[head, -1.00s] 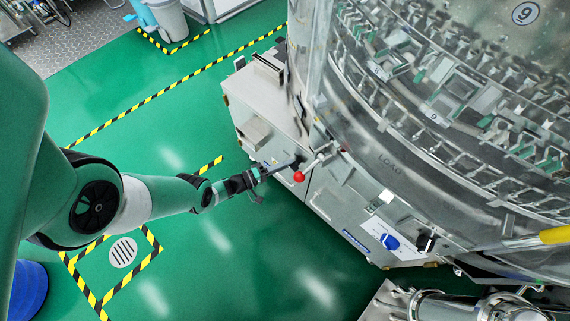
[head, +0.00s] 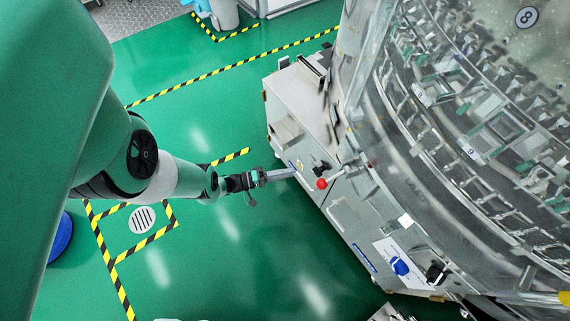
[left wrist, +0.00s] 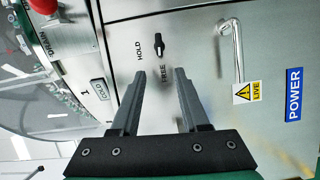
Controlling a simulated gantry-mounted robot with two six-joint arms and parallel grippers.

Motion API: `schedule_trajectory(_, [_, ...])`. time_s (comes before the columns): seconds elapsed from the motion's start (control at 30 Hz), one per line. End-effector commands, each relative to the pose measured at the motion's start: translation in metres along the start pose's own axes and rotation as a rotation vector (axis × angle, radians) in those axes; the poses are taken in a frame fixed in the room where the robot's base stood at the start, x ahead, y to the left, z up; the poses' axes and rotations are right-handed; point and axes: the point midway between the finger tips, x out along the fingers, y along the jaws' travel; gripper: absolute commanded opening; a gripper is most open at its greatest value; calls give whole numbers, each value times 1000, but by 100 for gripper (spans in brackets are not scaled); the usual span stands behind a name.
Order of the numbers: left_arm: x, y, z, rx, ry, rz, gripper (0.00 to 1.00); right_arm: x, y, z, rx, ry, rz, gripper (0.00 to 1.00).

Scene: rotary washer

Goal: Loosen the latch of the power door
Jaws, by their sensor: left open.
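The latch is a small black turn knob (left wrist: 158,45) on a steel panel in the left wrist view, with HOLD printed on one side of it and another word, partly covered, on the other. The power door (left wrist: 200,75) carries a bent metal handle (left wrist: 237,50) and a blue POWER label (left wrist: 293,94). My left gripper (left wrist: 161,76) is open and empty, its two fingers pointing at the panel just short of the knob. In the head view my left gripper (head: 294,172) is beside the steel cabinet (head: 345,215). My right gripper does not show.
A red ball knob (head: 321,183) sticks out from the cabinet close to my left gripper. The large clear drum (head: 440,130) rises behind it. Green floor (head: 225,125) is open to the left.

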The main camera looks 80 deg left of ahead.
Motion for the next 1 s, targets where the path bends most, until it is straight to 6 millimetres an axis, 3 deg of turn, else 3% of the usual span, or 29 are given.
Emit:
schedule_trajectory(0.1, [-16,0,-2,2,6,0,45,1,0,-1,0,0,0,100])
schedule_trajectory(0.3, [-28,0,0,1,1,1,45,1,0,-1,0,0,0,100])
schedule_trajectory(1.0, [-28,0,0,1,-1,0,45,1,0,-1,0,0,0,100])
